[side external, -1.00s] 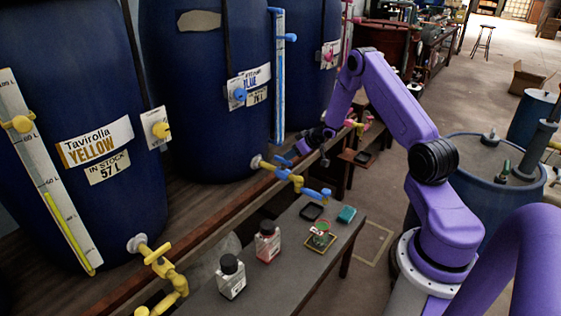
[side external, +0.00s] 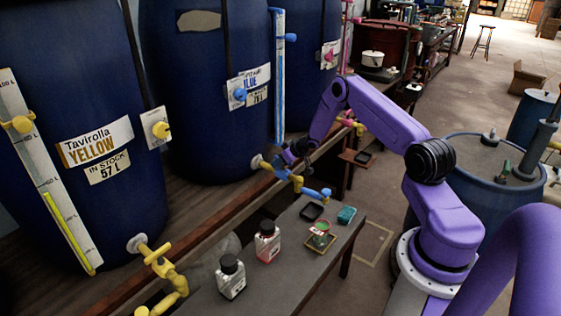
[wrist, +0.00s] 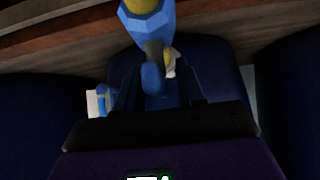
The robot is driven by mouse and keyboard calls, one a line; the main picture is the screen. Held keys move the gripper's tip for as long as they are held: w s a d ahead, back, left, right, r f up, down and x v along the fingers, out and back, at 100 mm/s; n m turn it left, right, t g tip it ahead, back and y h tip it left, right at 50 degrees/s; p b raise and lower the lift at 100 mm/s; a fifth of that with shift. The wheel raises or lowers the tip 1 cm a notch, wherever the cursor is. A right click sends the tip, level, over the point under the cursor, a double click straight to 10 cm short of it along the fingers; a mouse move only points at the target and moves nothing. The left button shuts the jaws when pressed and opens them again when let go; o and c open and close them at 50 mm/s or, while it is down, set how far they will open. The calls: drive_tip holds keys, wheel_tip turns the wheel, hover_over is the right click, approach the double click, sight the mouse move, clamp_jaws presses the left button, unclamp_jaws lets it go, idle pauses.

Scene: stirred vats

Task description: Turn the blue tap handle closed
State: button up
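The blue tap (side external: 297,181) sticks out from the yellow fitting low on the middle blue vat (side external: 205,120), and its spout ends above the small dark table. My gripper (side external: 287,157) is down at the tap's handle, and the arm hides part of this spot in the side view. In the wrist view, the blue tap handle (wrist: 152,78) lies between the two dark fingers of my gripper (wrist: 155,92). Gaps show on both sides of the handle, so the fingers look open around it. Whether a finger touches it I cannot tell.
A yellow tap (side external: 160,262) stands at the nearer vat. The wooden shelf edge (side external: 225,225) runs below the taps.

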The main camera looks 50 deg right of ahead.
drive_tip(key=shift+c, duration=0.3)
clamp_jaws()
drive_tip(key=shift+m+h, duration=0.3)
drive_tip(key=shift+m, duration=0.1)
drive_tip(key=shift+d+m+g+h, duration=0.15)
drive_tip(key=shift+m+g+h, duration=0.25)
drive_tip(key=shift+m+h, duration=1.35)
drive_tip(key=m+g+h, duration=0.1)
drive_tip(key=m, duration=0.1)
drive_tip(key=m+g+h, duration=0.1)
drive_tip(key=m, duration=0.2)
drive_tip(key=shift+s+d, duration=0.2)
drive_tip(key=m+g+h, duration=0.1)
drive_tip(key=m, duration=0.1)
drive_tip(key=m+g+h, duration=0.1)
drive_tip(key=m, duration=0.1)
drive_tip(key=shift+s+d+g, duration=0.15)
drive_tip(key=shift+s+g, duration=0.05)
drive_tip(key=shift+g, duration=0.1)
drive_tip(key=shift+s+d+m+g+h, duration=0.15)
drive_tip(key=shift+m+g+h, duration=0.1)
drive_tip(key=shift+m+g, duration=0.75)
drive_tip(key=shift+s+a+m+g+h, duration=0.1)
drive_tip(key=shift+m+g+h, duration=0.1)
drive_tip(key=shift+m+g, duration=0.8)
drive_tip(key=shift+m, duration=0.45)
